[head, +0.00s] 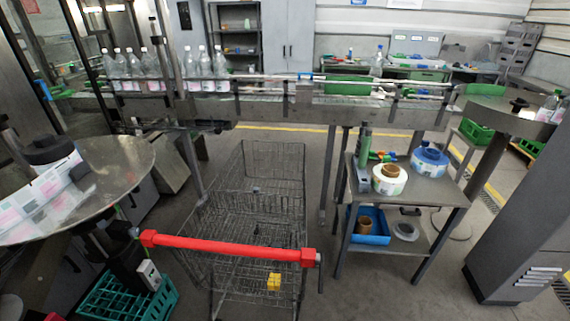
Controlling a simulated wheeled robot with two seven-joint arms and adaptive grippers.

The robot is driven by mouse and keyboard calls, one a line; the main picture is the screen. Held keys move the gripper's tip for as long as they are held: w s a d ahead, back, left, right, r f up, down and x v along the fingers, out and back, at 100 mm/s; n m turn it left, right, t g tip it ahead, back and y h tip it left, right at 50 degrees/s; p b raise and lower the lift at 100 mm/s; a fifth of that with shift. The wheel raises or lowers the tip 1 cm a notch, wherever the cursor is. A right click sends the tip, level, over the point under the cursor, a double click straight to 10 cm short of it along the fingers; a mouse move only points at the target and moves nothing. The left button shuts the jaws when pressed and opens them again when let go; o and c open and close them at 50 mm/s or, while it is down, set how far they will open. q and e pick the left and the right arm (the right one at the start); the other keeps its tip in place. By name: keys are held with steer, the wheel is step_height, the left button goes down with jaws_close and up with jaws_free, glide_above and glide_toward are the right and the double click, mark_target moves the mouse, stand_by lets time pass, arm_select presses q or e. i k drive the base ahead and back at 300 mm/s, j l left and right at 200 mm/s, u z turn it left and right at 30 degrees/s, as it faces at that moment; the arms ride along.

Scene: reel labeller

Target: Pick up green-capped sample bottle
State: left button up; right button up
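I cannot make out for sure which bottle has a green cap. Several clear bottles with pale caps (205,72) stand upright on the conveyor at the back left. Clear bottles with pink labels (547,108) stand at the far right edge. A tall green item (364,148) stands at the back left of the small side table; it is too small to tell whether it is a bottle. Neither of my grippers shows in the head view.
A wire cart with a red handle (228,248) stands in the middle foreground. The grey side table (413,193) holds a white label reel (389,184) and a blue reel (429,160). A round metal table (133,160) is at left. A green crate (125,297) sits on the floor.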

mark_target(546, 112)
steer(key=z, duration=1.55)
